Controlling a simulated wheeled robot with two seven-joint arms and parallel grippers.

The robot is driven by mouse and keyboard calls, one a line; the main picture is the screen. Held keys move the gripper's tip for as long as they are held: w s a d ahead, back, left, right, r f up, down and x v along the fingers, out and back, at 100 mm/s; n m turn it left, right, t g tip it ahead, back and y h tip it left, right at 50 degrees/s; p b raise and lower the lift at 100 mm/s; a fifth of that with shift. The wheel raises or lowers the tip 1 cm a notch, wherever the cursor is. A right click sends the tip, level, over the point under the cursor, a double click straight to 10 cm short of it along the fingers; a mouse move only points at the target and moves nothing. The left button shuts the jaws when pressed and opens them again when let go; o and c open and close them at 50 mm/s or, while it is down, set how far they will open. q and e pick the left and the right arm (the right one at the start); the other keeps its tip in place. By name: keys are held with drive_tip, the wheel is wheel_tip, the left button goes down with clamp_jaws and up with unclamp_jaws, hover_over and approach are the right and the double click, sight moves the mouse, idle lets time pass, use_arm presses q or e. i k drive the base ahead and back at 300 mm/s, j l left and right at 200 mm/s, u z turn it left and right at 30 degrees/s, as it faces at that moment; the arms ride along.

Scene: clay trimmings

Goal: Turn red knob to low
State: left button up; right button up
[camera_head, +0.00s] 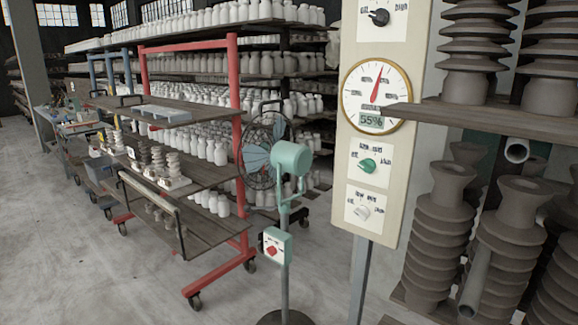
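A red knob (271,250) sits on the white face of a small mint-green control box (278,246). The box is mounted on the pole of a standing fan (292,158), below its mint-green motor housing. The marks around the red knob are too small to read, so I cannot tell its setting. A cream panel (341,150) to the right carries a black knob (379,17), a green knob (368,165) and a white knob (362,211). Its round gauge (377,97) reads 55%. Neither of my grippers is in view.
A red-framed wheeled rack (232,100) with clay pieces stands left of the fan. Shelves of white jars (210,62) fill the back. Dark ribbed stacks (436,225) and a shelf (455,117) crowd the right. Bare floor (90,245) lies at the front left.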

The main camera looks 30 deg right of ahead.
sight(272, 250)
drive_tip(key=i+j+z, duration=0.1)
drive_tip(key=z, duration=0.4)
drive_tip(key=i+j+z, duration=0.25)
drive_tip(key=z, duration=0.25)
drive_tip(key=i+j+z, duration=0.15)
drive_tip(key=z, duration=0.35)
drive_tip(key=j+z, duration=0.35)
drive_tip(key=z, duration=0.15)
drive_tip(key=i+j+z, duration=0.1)
drive_tip(key=j+z, duration=0.2)
drive_tip(key=j, duration=0.65)
drive_tip(key=j+z, duration=0.25)
drive_tip(key=j, duration=0.65)
drive_tip(key=k+j+z, duration=0.15)
drive_tip(key=j+z, duration=0.15)
drive_tip(key=j, duration=0.65)
drive_tip(key=k+j, duration=0.1)
drive_tip(key=j, duration=1.15)
drive_tip(key=k+j, duration=0.15)
drive_tip(key=j, duration=0.45)
